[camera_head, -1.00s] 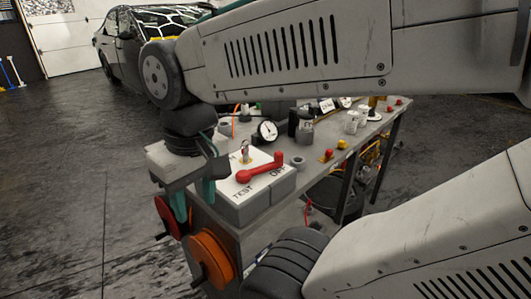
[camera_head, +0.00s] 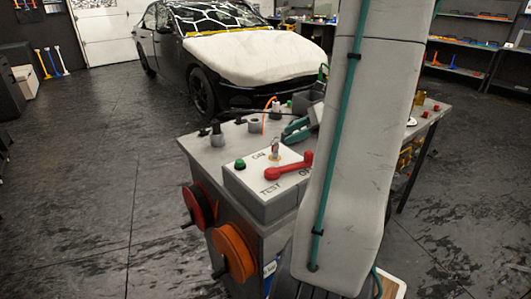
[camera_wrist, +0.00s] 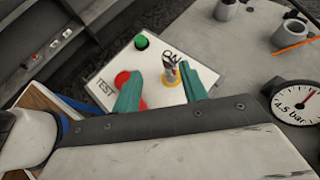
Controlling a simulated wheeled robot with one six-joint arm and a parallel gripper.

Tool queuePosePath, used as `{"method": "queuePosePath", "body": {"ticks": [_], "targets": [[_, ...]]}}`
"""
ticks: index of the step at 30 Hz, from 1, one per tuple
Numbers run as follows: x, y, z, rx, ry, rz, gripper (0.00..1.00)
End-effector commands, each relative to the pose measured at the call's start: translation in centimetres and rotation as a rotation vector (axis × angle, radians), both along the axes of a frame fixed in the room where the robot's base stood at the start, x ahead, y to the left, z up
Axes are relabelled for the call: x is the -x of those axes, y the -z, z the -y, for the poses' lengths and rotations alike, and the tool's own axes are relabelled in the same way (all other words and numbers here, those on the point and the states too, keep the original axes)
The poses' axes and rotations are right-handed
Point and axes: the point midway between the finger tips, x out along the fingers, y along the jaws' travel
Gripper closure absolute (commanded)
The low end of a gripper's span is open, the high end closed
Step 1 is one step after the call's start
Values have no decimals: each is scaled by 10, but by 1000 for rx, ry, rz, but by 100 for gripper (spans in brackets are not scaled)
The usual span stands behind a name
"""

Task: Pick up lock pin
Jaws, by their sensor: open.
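The lock pin (camera_head: 275,149) stands upright in a yellow ring on the white top of the control box (camera_head: 258,208), close to the ON label. It looks small and metallic. In the wrist view the pin (camera_wrist: 170,72) shows between my two teal fingers, nearer the right one. My gripper (camera_head: 297,129) is open and empty, to the right of and behind the pin in the head view, partly hidden by my arm. In the wrist view my gripper (camera_wrist: 160,80) points towards the box top. The gap in depth between fingers and pin is hard to judge.
A red lever (camera_head: 291,167) and a green button (camera_head: 240,164) sit on the box near the pin. A pressure gauge (camera_wrist: 298,103) and grey cups (camera_wrist: 225,10) stand on the bench. Red (camera_head: 198,206) and orange (camera_head: 234,250) reels hang at its side.

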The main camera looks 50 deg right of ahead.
Motion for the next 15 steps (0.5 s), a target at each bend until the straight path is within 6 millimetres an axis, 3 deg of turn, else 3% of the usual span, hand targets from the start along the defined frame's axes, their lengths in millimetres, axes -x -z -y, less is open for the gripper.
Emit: {"method": "queuePosePath", "body": {"ticks": [2, 5, 15], "targets": [[6, 3, 12, -29, 47, 5, 57], [4, 7, 15, -44, 69, 8, 57], [-28, 25, -6, -44, 68, 8, 57]]}}
